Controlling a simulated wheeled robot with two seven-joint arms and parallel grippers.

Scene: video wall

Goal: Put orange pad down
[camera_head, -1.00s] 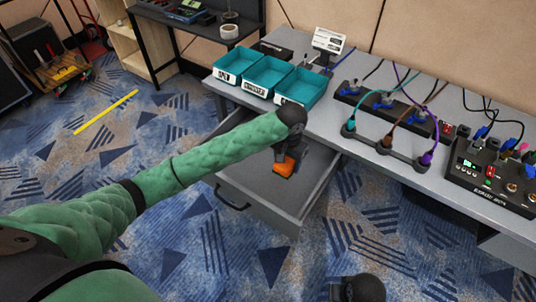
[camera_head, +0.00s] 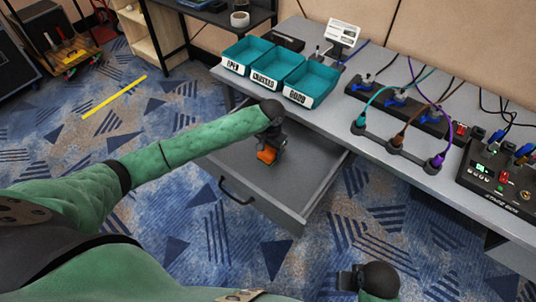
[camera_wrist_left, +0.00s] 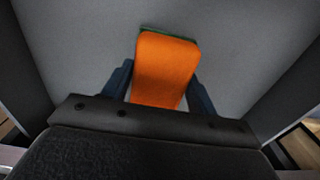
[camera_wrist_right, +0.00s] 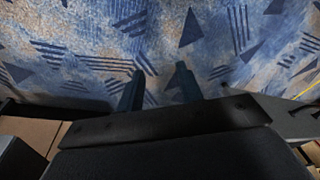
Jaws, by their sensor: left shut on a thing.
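The orange pad (camera_head: 267,155) is held by my left gripper (camera_head: 272,148) inside the open grey drawer (camera_head: 310,182). In the left wrist view the orange pad (camera_wrist_left: 163,68), with a green edge at its far end, sits between the two fingers of my left gripper (camera_wrist_left: 160,88). The drawer floor lies below it; I cannot tell whether the pad touches it. My right gripper (camera_wrist_right: 158,85) shows in the right wrist view with its fingers apart and only carpet between them. In the head view part of my right arm is at the bottom right.
Three teal bins (camera_head: 275,72) with labels stand on the grey table (camera_head: 340,125) above the drawer. A dark strip with coloured cables (camera_head: 397,104) and a black control box (camera_head: 498,180) lie on the table's right part. The drawer floor around the pad is clear.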

